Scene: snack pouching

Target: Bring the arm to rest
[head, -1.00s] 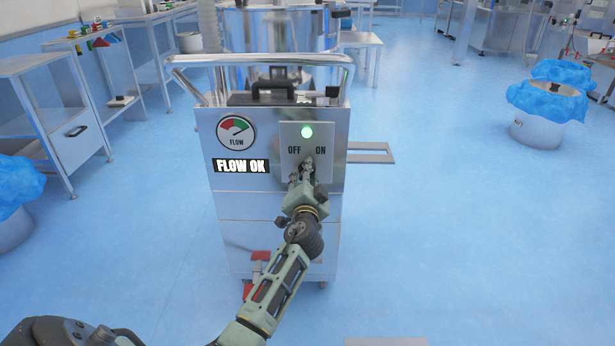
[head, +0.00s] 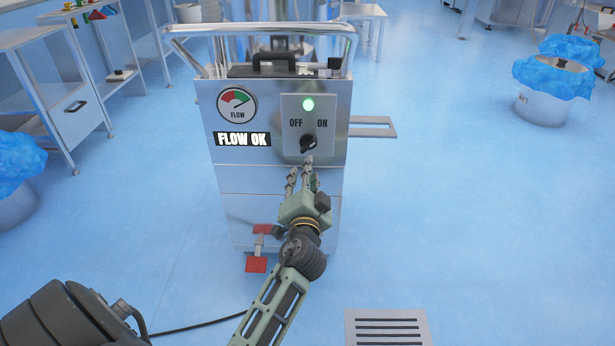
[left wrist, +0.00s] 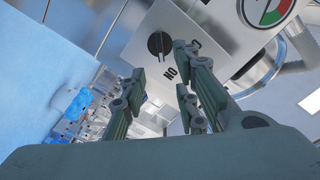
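My left gripper (head: 300,176) is in front of the steel machine (head: 232,185), just below its switch panel. Its fingers are apart with nothing between them, and they also show spread in the left wrist view (left wrist: 160,88). The black knob (head: 308,144) on the OFF/ON panel is clear of the fingers and looks turned toward ON. The knob also shows in the left wrist view (left wrist: 160,45), beyond the fingertips. The green lamp (head: 308,105) is lit and the display (head: 242,139) reads FLOW OK. My right gripper is out of view.
The flow gauge (head: 236,105) is left of the panel. A floor grate (head: 388,327) lies at the bottom right. A bin with a blue liner (head: 553,80) stands at the right. The floor between is open.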

